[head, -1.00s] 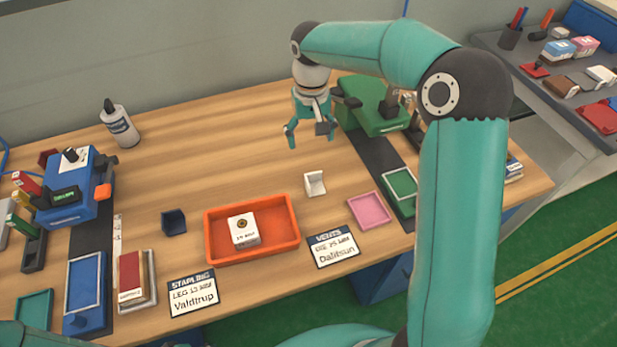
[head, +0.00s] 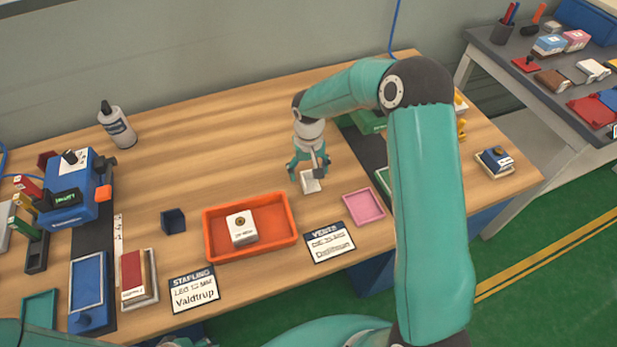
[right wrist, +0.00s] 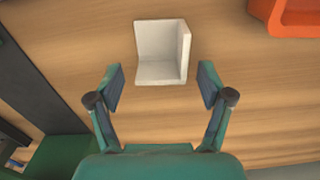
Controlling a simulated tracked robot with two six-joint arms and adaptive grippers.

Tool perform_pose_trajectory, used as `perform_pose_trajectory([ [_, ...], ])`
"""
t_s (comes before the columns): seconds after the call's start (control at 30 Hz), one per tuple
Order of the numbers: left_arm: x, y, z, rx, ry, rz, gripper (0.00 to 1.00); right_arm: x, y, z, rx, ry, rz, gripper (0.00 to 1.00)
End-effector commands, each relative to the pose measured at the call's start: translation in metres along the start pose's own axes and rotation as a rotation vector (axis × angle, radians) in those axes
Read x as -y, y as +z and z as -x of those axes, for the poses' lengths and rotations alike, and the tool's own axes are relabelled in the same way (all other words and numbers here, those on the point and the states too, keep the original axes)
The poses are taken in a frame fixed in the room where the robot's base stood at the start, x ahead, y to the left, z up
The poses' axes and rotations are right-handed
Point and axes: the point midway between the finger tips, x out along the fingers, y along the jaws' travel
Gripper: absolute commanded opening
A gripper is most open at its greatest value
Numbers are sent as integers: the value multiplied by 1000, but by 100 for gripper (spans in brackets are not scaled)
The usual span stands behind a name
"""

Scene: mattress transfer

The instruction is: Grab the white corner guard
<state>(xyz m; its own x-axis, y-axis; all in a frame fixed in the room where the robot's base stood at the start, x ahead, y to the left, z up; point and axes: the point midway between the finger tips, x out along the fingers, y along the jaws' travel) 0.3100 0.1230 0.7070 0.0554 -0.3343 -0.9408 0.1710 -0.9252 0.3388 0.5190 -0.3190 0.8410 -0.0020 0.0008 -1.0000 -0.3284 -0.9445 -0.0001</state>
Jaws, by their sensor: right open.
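The white corner guard (head: 311,182) lies on the wooden table, right of the orange tray, in the head view. In the right wrist view the white corner guard (right wrist: 161,52) is at the top middle, just beyond the fingertips. My right gripper (head: 309,170) is directly above and behind it in the head view, pointing down. In the right wrist view my right gripper (right wrist: 161,85) is open and empty, with a finger on each side of the guard's near edge. No contact shows. My left gripper is not in view.
The orange tray (head: 211,246) holds a white box (head: 242,228). A dark blue corner guard (head: 173,221) stands left of the tray. A pink tray (head: 363,207) and a label card (head: 330,242) lie close on the right. The table behind is clear.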

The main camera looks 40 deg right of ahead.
Motion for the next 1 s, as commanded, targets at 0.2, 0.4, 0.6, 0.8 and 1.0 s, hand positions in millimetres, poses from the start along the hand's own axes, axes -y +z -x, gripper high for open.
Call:
perform_pose_trajectory([
  [0.2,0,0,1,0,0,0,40,0,0,-8,-1,0,2,79],
  [0.4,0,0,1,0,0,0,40,1,0,-7,-1,0,2,62],
  [0.6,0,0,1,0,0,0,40,1,0,-7,-1,0,2,29],
  [0.8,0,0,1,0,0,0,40,1,0,-7,-1,0,2,25],
  [1.0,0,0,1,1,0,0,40,1,-1,-5,-3,0,2,25],
])
